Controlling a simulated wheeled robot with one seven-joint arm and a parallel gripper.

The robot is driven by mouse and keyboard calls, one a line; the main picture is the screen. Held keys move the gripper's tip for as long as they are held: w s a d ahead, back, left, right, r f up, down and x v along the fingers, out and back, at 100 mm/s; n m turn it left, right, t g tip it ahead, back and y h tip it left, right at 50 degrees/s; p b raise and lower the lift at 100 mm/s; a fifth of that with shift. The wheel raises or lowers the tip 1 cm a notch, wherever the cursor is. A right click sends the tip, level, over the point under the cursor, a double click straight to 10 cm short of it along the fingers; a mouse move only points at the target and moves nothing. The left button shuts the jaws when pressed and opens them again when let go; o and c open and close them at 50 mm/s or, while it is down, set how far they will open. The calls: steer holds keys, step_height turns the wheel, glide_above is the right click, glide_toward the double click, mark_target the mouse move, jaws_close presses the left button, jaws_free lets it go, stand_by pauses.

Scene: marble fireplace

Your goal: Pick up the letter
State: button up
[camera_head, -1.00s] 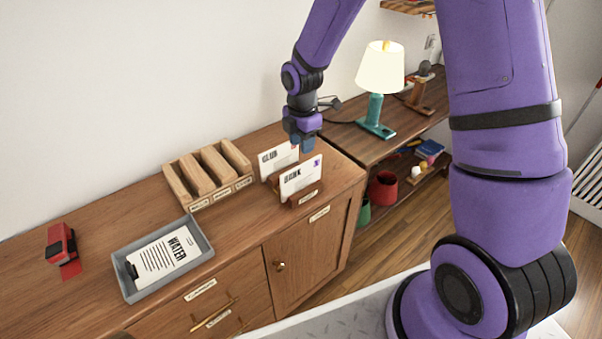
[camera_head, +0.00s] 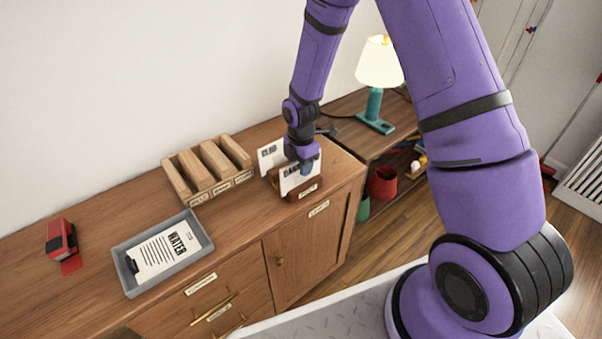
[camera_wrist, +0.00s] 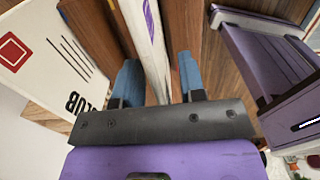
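Two white letters stand upright in a wooden holder on the sideboard: the CLUB letter (camera_head: 268,153) behind and the BANK letter (camera_head: 290,182) in front. My gripper (camera_head: 305,166) is down at the top of the BANK letter and covers part of it. In the wrist view my gripper (camera_wrist: 160,75) has its two blue fingers apart, with the BANK letter (camera_wrist: 147,40), seen nearly edge-on with a purple mark, between them. A gap shows on the right finger's side; whether the left finger touches is unclear. The CLUB letter (camera_wrist: 50,50) is outside the fingers at left.
A wooden slotted rack (camera_head: 207,170) stands left of the letters. A grey tray (camera_head: 207,240) holds a WATER paper, and a red object (camera_head: 62,238) is at far left. A teal lamp (camera_head: 376,105) stands on the shelf at right.

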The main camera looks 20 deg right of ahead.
jaws_close()
steer(key=shift+r, duration=0.15)
